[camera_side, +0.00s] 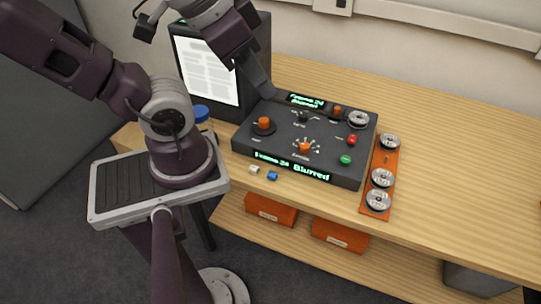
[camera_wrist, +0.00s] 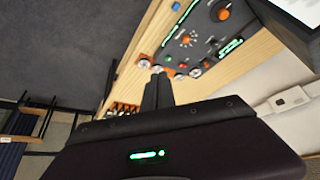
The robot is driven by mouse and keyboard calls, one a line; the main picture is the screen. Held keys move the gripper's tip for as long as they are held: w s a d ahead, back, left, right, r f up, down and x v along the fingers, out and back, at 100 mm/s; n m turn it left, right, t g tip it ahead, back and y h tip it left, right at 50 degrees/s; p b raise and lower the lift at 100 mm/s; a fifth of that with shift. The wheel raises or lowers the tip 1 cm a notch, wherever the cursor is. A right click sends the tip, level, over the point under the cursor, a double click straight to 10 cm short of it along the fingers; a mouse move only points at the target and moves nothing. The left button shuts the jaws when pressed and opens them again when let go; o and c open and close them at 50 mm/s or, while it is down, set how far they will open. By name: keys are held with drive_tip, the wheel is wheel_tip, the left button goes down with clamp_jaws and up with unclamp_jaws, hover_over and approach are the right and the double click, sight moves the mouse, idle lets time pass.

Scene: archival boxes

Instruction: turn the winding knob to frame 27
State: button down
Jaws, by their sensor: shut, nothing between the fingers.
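A dark control panel (camera_side: 245,146) lies on the wooden table. Its front display (camera_side: 292,167) reads "Frame 24 Blurred", and the rear display (camera_side: 305,101) appears to read the same. An orange knob on a dark round base (camera_side: 264,124) is at its left, a second orange knob (camera_side: 305,147) with marks around it is at front centre, and a small orange one (camera_side: 337,110) is at the back. I cannot read which is the winding knob. My gripper (camera_side: 270,93) is shut and empty above the panel's back left, apart from the knobs. Its closed fingers also show in the wrist view (camera_wrist: 157,78).
A screen with a white page (camera_side: 207,70) stands behind the panel's left. Red (camera_side: 352,140) and green (camera_side: 345,160) buttons are on the panel's right. An orange strip with metal reels (camera_side: 379,178) lies beside it. Small white and blue pieces (camera_side: 272,176) lie in front. The table's right is clear.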

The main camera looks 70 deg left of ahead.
idle(0.4)
drive_tip(key=c, duration=1.8)
unclamp_jaws()
drive_tip(key=shift+w+a, duration=0.1)
drive_tip(key=shift+c, duration=0.2)
drive_tip(key=o, duration=0.7)
drive_tip(key=w+a+n, duration=0.1)
drive_tip(key=w+a+f+n+g+y, duration=0.1)
drive_tip(key=w, duration=0.1)
drive_tip(key=w+a+f+n, duration=0.1)
drive_tip(key=shift+w+a+f, duration=0.1)
drive_tip(key=shift+w+a, duration=0.05)
drive_tip(key=shift+a, duration=0.25)
drive_tip(key=w+a+f+n+g, duration=0.3)
drive_tip(key=w+a+f+n, duration=0.1)
drive_tip(key=a, duration=0.5)
wheel_tip(320, 180, down, 3)
drive_tip(key=shift+w+r+n+y, duration=0.2)
drive_tip(key=shift+n+y, duration=0.2)
drive_tip(key=shift+n, duration=0.3)
drive_tip(key=n+g+h, duration=0.1)
drive_tip(key=n+h, duration=0.1)
drive_tip(key=n, duration=0.4)
hover_over(264, 120)
wheel_tip(264, 120, down, 11)
drive_tip(key=shift+s+r, duration=0.15)
wheel_tip(264, 120, down, 7)
drive_tip(key=shift+r, duration=0.15)
drive_tip(key=shift+f, duration=0.2)
clamp_jaws()
